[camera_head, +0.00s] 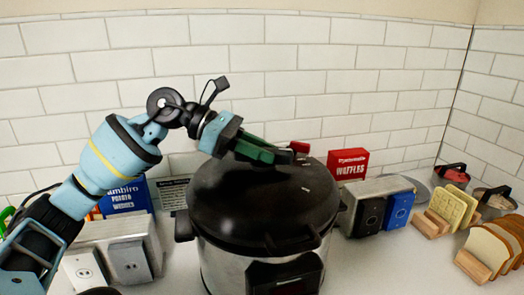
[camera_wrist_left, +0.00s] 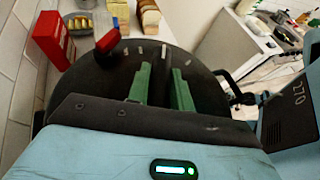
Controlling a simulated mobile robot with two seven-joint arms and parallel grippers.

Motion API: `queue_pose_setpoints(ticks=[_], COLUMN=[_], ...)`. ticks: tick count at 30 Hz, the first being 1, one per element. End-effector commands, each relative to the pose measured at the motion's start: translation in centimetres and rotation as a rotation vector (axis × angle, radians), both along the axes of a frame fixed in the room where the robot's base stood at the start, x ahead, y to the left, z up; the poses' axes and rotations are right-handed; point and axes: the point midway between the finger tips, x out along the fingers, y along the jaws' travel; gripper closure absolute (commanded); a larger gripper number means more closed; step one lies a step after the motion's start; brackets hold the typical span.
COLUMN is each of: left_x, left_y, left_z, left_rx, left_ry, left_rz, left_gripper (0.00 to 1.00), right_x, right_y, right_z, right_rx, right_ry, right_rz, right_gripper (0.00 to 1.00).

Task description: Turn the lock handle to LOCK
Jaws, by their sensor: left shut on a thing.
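The pressure cooker (camera_head: 262,255) stands on the counter with its black domed lid (camera_head: 262,205) on top. My left gripper (camera_head: 272,152) is over the top of the lid. Its green fingers are shut on a dark handle on the lid, which shows between them in the left wrist view (camera_wrist_left: 161,84). The handle is mostly hidden by the fingers in the head view. A red piece (camera_head: 299,147) sits on the lid just beyond the fingertips, and it also shows in the left wrist view (camera_wrist_left: 107,41). Small light marks lie near the lid's edge. Their wording is too small to read.
A red waffles box (camera_head: 348,163) and a toaster (camera_head: 375,205) stand right of the cooker. Bread slices (camera_head: 490,247) in wooden holders are farther right. A blue potato wedges box (camera_head: 125,197) and another toaster (camera_head: 118,245) stand on the left. A tiled wall is close behind.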

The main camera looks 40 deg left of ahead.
Motion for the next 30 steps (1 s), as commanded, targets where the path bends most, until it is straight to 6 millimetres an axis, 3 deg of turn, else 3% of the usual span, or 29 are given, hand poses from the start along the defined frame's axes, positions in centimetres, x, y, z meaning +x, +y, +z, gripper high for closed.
queue_pose_setpoints(ticks=[15,30], left_x=[0.3,0.3], left_y=[0.0,0.0], left_z=[0.0,0.0], left_rx=[-0.003,0.001], left_ry=[-0.002,0.000], left_rz=[-0.452,-0.643], left_gripper=[1.00,1.00], right_x=[-0.6,-0.8], right_y=[0.0,0.3], right_z=[-1.1,-1.7], right_rx=[0.001,0.005], right_ry=[0.019,0.029], right_rz=[0.001,-0.004], right_gripper=[1.00,1.00])
